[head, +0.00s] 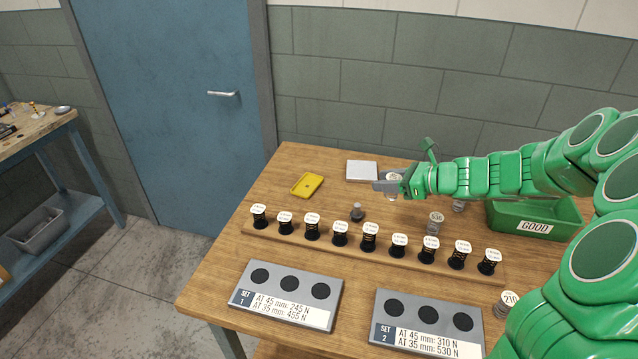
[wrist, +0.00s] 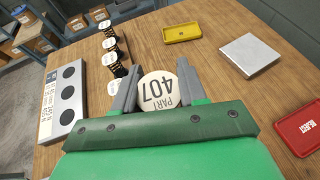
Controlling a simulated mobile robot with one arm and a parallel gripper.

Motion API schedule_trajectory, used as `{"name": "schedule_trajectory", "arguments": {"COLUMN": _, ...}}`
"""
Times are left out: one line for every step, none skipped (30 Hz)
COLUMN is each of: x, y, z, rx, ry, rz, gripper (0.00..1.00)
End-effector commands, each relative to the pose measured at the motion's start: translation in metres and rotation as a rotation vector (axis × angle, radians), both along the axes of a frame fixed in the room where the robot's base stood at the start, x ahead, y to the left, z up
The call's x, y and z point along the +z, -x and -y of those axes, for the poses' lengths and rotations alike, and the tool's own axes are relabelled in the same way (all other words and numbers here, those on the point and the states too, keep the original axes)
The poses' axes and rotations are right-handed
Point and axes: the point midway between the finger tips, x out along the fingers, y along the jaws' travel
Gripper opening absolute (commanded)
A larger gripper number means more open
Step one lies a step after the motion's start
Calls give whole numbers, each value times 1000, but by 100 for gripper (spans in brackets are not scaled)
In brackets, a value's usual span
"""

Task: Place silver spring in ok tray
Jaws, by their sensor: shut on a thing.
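My gripper (head: 386,187) is shut on a silver spring with a round cap (wrist: 160,92) that reads "PART 407" in the wrist view. The spring (head: 393,194) sits between the two fingers, over the rear middle of the table; whether it touches the tabletop I cannot tell. No tray reads "OK"; a green tray (head: 536,229) marked "GOOD" stands at the right, partly behind my arm. Other silver springs stand on the table: one marked 536 (head: 436,224), one behind it (head: 458,207), and one marked 210 (head: 506,304) at the front right.
A row of labelled black springs (head: 340,235) stands on a wooden strip. Two grey blocks with dark round recesses, Set 1 (head: 287,296) and Set 2 (head: 428,325), lie in front. A yellow tray (head: 307,186), a pale plate (head: 362,170) and a red reject tray (wrist: 300,126) are at the back.

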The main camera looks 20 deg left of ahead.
Motion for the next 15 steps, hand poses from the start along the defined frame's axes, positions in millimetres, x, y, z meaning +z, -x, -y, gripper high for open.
{"name": "schedule_trajectory", "arguments": {"x": 0, "y": -1, "z": -12, "rx": 7, "ry": 0, "rz": 1, "gripper": 10}}
{"name": "schedule_trajectory", "arguments": {"x": 0, "y": -3, "z": -19, "rx": 8, "ry": 1, "rz": 2, "gripper": 10}}
{"name": "schedule_trajectory", "arguments": {"x": 0, "y": -4, "z": -27, "rx": 10, "ry": 3, "rz": 2, "gripper": 10}}
{"name": "schedule_trajectory", "arguments": {"x": 0, "y": -5, "z": -34, "rx": 11, "ry": 3, "rz": 2, "gripper": 10}}
{"name": "schedule_trajectory", "arguments": {"x": 1, "y": -7, "z": -41, "rx": 12, "ry": 3, "rz": 3, "gripper": 10}}
{"name": "schedule_trajectory", "arguments": {"x": 1, "y": -8, "z": -50, "rx": 15, "ry": 3, "rz": 3, "gripper": 10}}
{"name": "schedule_trajectory", "arguments": {"x": 2, "y": -8, "z": -56, "rx": 16, "ry": 2, "rz": 4, "gripper": 10}}
{"name": "schedule_trajectory", "arguments": {"x": 2, "y": -9, "z": -63, "rx": 18, "ry": 2, "rz": 4, "gripper": 10}}
{"name": "schedule_trajectory", "arguments": {"x": 3, "y": -10, "z": -72, "rx": 20, "ry": 2, "rz": 6, "gripper": 10}}
{"name": "schedule_trajectory", "arguments": {"x": 3, "y": -10, "z": -79, "rx": 22, "ry": 2, "rz": 6, "gripper": 10}}
{"name": "schedule_trajectory", "arguments": {"x": 3, "y": -11, "z": -85, "rx": 22, "ry": 2, "rz": 6, "gripper": 10}}
{"name": "schedule_trajectory", "arguments": {"x": 3, "y": -12, "z": -94, "rx": 23, "ry": 2, "rz": 6, "gripper": 10}}
{"name": "schedule_trajectory", "arguments": {"x": 4, "y": -13, "z": -101, "rx": 23, "ry": 2, "rz": 6, "gripper": 10}}
{"name": "schedule_trajectory", "arguments": {"x": 4, "y": -13, "z": -107, "rx": 23, "ry": 2, "rz": 6, "gripper": 10}}
{"name": "schedule_trajectory", "arguments": {"x": 4, "y": -13, "z": -116, "rx": 25, "ry": 2, "rz": 7, "gripper": 10}}
